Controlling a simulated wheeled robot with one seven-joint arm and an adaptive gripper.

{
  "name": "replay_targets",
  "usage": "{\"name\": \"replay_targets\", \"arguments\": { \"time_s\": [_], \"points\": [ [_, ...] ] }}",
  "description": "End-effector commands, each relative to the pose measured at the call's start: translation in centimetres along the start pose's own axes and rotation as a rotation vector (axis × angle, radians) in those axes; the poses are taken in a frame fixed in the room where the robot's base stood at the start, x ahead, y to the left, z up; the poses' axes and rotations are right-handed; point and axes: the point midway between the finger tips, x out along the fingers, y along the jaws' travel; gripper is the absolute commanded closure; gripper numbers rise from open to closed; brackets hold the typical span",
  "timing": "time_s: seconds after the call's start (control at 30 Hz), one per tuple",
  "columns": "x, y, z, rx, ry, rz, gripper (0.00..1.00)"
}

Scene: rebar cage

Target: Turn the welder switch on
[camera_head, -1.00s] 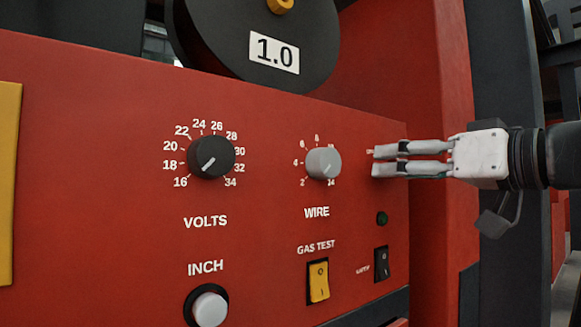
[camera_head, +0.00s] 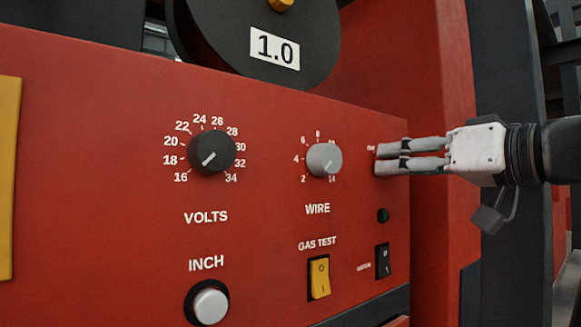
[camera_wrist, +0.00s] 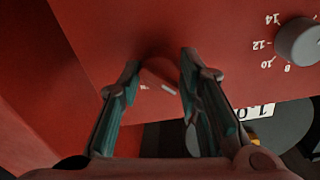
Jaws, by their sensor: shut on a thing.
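My gripper (camera_head: 383,158) reaches in from the right to the upper right of the red welder panel (camera_head: 265,225). Its two fingers, one above the other, touch or nearly touch the panel face. In the wrist view my gripper (camera_wrist: 160,78) has its fingers on both sides of a small reddish knob (camera_wrist: 158,74) with a pale mark, shut on it. In the head view the fingers hide this knob; only a bit of small lettering shows beside it.
The grey WIRE knob (camera_head: 324,159) is left of my fingers, and the black VOLTS knob (camera_head: 211,152) is farther left. A yellow GAS TEST rocker (camera_head: 319,278) and a white INCH button (camera_head: 210,306) sit lower. A black spool (camera_head: 230,45) is above the panel.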

Motion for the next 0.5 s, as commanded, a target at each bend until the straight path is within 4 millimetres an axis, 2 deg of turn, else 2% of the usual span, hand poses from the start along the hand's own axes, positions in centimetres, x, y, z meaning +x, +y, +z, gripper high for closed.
{"name": "replay_targets", "arguments": {
  "time_s": [0.5],
  "points": [
    [0.04,-0.09,-0.03,0.415,-0.024,0.003,0.96]
  ]
}}
